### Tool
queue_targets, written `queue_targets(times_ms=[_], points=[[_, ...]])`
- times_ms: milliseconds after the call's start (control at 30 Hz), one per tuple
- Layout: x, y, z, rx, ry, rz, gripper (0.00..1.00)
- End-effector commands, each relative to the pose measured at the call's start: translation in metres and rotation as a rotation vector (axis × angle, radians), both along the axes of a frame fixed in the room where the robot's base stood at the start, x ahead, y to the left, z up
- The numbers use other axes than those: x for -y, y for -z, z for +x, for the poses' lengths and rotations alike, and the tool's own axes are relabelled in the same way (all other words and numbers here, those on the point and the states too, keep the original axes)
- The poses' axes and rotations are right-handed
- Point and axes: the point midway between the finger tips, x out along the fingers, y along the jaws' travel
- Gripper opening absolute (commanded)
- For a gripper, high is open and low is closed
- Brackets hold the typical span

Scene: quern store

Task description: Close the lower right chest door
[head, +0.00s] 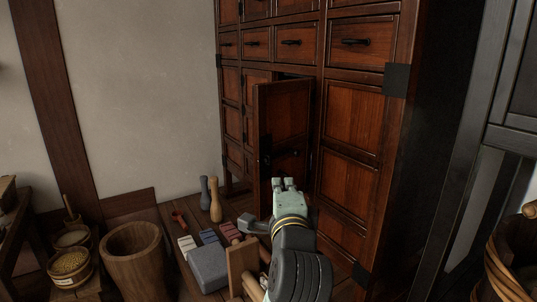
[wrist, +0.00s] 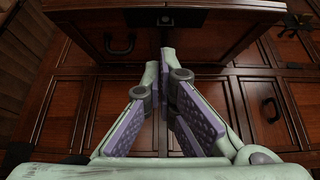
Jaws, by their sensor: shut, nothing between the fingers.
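The wooden chest (head: 345,190) stands at the back with dark panels and black handles. One lower door (head: 285,125) stands ajar, swung out toward me, with a dark gap beside its top right. My gripper (head: 285,183) is shut and empty, in front of the lower part of this door. In the wrist view the closed fingers (wrist: 167,52) point at a reddish-brown wooden panel (wrist: 215,40) with a black handle and a black latch piece at its top edge. Whether the fingertips touch the wood I cannot tell.
Several small tools and blocks lie on the floor left of my arm, near a grey box (head: 208,267). A wooden bucket (head: 138,255) stands further left. A wicker basket (head: 505,265) is at the right edge, by a dark frame.

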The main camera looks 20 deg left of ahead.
Motion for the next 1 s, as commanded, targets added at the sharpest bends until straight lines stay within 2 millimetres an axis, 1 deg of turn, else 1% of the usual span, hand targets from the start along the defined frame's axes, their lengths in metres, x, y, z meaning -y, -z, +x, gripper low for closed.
queue_targets(times_ms=[33,167,233,400,500,633,800,1000], points=[[-0.002,-0.006,0.004,-0.006,-0.001,-0.004,0.0],[-0.005,-0.005,0.011,-0.005,-0.001,-0.004,0.0],[-0.011,0.0,0.027,-0.004,-0.002,-0.001,0.0],[-0.024,-0.001,0.059,-0.002,-0.001,-0.001,0.0],[-0.041,-0.001,0.064,-0.001,-0.004,0.0,0.0],[-0.053,0.0,0.07,0.0,-0.002,-0.001,0.0],[-0.059,0.001,0.073,0.001,0.0,-0.001,0.0],[-0.06,0.001,0.073,0.001,0.0,-0.001,0.0]])
